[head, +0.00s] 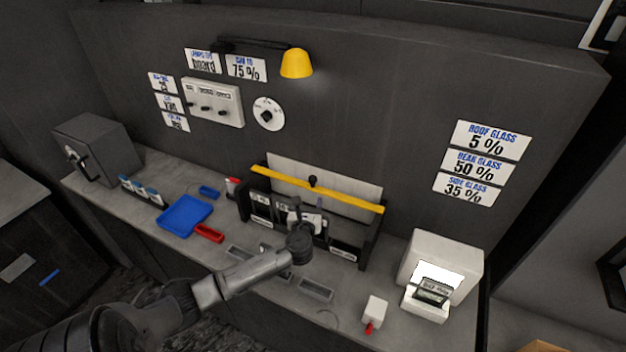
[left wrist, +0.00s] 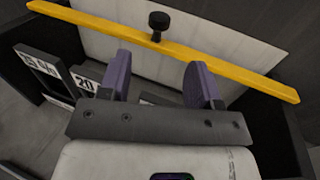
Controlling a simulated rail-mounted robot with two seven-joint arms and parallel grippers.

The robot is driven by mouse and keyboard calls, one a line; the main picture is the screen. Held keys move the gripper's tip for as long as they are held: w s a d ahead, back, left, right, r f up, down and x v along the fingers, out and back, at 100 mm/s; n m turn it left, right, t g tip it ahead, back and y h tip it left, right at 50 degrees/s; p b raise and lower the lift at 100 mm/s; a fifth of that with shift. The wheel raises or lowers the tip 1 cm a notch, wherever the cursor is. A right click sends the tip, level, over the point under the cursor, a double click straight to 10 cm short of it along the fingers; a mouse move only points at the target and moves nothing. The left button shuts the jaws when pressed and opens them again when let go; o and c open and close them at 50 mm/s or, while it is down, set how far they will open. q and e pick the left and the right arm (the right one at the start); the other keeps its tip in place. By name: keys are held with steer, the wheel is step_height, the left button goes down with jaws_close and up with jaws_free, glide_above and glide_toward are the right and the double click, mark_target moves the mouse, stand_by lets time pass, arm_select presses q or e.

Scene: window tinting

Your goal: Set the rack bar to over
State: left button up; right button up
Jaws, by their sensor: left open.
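The rack bar (head: 316,189) is a long yellow bar with a black knob (head: 313,181) at its middle. It lies across the top of the black rack (head: 369,243), in front of a pale upright panel. In the left wrist view the yellow bar (left wrist: 215,58) crosses the upper part, with its black knob (left wrist: 158,22) near the top centre. My left gripper (head: 308,206) is in front of the rack, below the bar. Its two purple fingers (left wrist: 160,78) are apart with nothing between them, short of the knob. My right gripper is not in view.
Labelled cards stand in the rack below the bar, one reading 20 (left wrist: 86,85). A blue tray (head: 184,215) and a red item (head: 209,233) lie to the left. A white device (head: 440,258) and a small white block (head: 376,310) stand to the right.

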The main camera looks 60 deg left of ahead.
mark_target(312, 183)
arm_select(q)
steer(key=b+x, duration=0.1)
steer(key=x, duration=0.9)
steer(key=shift+x, duration=0.75)
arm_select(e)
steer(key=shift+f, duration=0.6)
